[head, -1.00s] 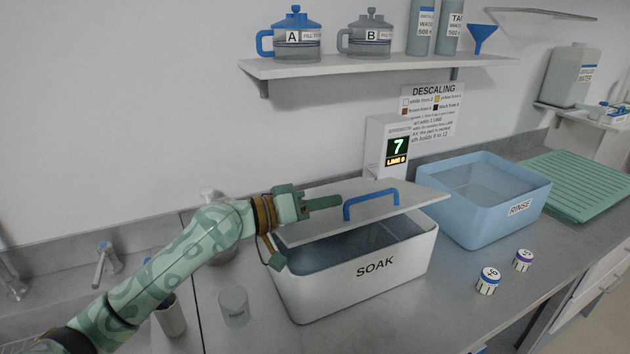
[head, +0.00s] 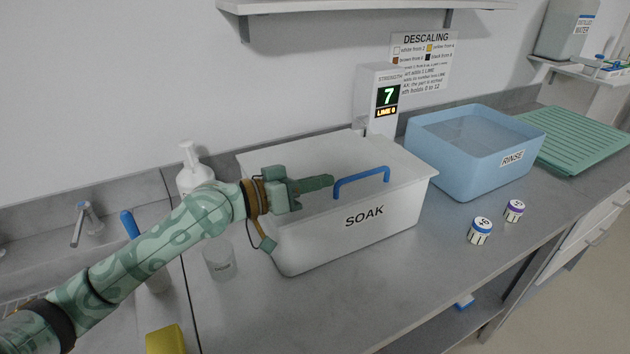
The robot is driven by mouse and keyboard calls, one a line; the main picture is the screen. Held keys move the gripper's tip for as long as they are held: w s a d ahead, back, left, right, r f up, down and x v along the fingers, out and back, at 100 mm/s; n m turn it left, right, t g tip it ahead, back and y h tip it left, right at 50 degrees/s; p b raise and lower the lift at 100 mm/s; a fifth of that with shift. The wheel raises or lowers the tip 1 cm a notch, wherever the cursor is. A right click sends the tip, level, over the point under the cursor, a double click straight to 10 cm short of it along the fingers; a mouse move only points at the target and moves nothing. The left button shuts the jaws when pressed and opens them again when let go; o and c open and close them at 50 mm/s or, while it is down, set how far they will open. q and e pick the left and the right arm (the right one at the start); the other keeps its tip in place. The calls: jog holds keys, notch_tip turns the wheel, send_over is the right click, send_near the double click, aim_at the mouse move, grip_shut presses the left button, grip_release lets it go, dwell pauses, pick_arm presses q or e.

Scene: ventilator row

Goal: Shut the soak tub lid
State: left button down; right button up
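The white soak tub (head: 350,240), labelled SOAK, stands on the grey counter. Its pale lid (head: 320,150), with a blue bar handle (head: 362,178), lies flat over the top, and no gap shows along the front rim. My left gripper (head: 328,181) is over the lid's front left part, with its fingertips just left of the handle. Its fingers look together, with nothing seen between them. Whether they touch the lid or handle is unclear. My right gripper is not in view.
The blue rinse tub (head: 470,180) stands right of the soak tub, with a green drain tray (head: 575,140) beyond. A display unit (head: 382,98) is behind. Two small jars (head: 480,231) (head: 514,210) stand at front right. A clear cup (head: 220,262) and pump bottle (head: 193,170) are left.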

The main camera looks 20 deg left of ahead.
pick_arm(q)
jog(key=shift+s+a+f, duration=0.15)
jog(key=shift+s+a, duration=0.15)
jog(key=shift+a, duration=0.1)
jog(key=b+v, duration=0.2)
jog(key=v, duration=1.3)
jog(key=shift+s+b, duration=0.2)
jog(key=shift+b, duration=0.15)
